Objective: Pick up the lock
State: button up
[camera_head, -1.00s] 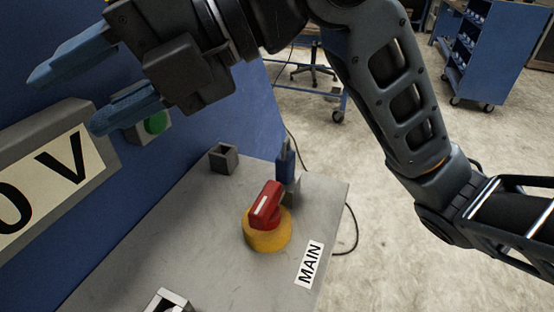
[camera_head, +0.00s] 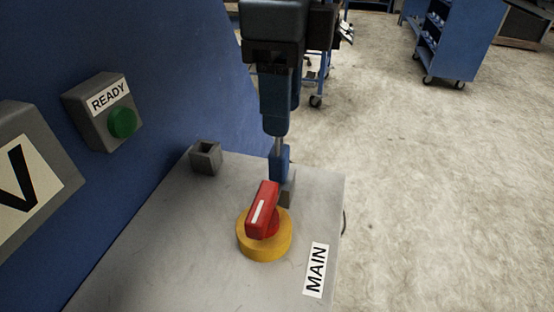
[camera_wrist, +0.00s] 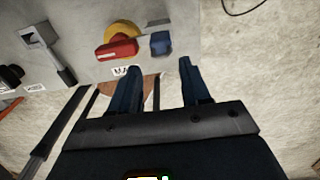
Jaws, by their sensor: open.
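The lock (camera_head: 279,163) is a blue block with a thin metal shackle on top. It stands upright in a small grey holder (camera_head: 287,192), just behind the red switch. My gripper (camera_head: 275,130) points down right above the lock, with its blue fingers seen edge-on, close to the shackle. In the wrist view my gripper (camera_wrist: 160,66) has its two fingers spread with nothing held between them. The lock also shows there (camera_wrist: 160,43), just beyond the fingertips and between their lines. Whether a finger touches the shackle is unclear.
A red rotary switch (camera_head: 263,208) on a yellow base (camera_head: 264,246) stands close in front of the lock. An empty square grey holder (camera_head: 205,157) is to the left. A blue wall with a green button (camera_head: 122,122) borders the grey panel top (camera_head: 150,250).

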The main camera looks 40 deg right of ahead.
aim_at(279, 141)
jog(key=f, duration=0.6)
jog(key=shift+w+f+b, duration=0.15)
jog(key=shift+w+b, duration=0.1)
jog(key=shift+b, duration=0.15)
grip_shut()
